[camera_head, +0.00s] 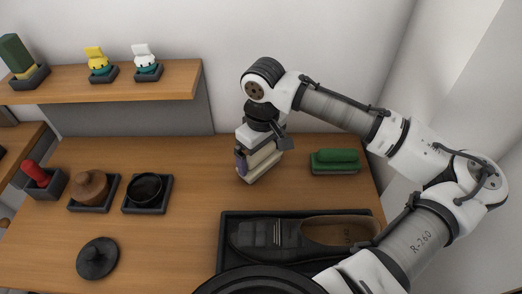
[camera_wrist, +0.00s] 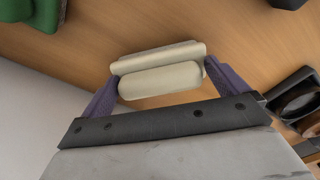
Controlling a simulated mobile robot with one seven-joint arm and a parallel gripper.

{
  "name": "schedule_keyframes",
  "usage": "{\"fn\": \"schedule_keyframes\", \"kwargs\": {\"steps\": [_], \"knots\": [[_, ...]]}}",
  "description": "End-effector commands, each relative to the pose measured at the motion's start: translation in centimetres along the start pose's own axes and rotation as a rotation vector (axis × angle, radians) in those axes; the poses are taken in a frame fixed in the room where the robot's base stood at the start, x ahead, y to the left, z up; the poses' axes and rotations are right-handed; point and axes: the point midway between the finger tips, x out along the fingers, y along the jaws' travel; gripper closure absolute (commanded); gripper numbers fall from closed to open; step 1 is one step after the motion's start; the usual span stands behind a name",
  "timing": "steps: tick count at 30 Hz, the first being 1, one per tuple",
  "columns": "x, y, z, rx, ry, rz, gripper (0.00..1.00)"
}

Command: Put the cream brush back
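The cream brush (camera_head: 262,163) is under my gripper (camera_head: 258,160), near the back middle of the bench top. In the wrist view the cream brush (camera_wrist: 160,80) lies between my two purple fingers (camera_wrist: 160,78), one at each end, and both seem to touch it. My gripper looks shut on it. I cannot tell for sure whether its underside touches the bench. An empty place for this brush is not clearly seen.
A green brush (camera_head: 335,160) stands to the right. A dark shoe (camera_head: 268,236) lies in a black tray in front. To the left are a black bowl (camera_head: 147,187), a brown pot (camera_head: 90,186), a red item (camera_head: 35,173) and a black lid (camera_head: 97,257). A shelf (camera_head: 150,85) runs behind.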

Motion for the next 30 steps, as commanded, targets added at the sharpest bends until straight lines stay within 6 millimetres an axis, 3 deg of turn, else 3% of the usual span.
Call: {"fn": "schedule_keyframes", "kwargs": {"steps": [11,24,30], "knots": [[-1.0,0.1,0.0,0.001,0.0,0.002,0.0],[-9.8,0.0,-0.1,0.0,0.002,0.002,0.0],[-11.9,0.0,0.0,0.001,0.0,0.001,0.0]]}}
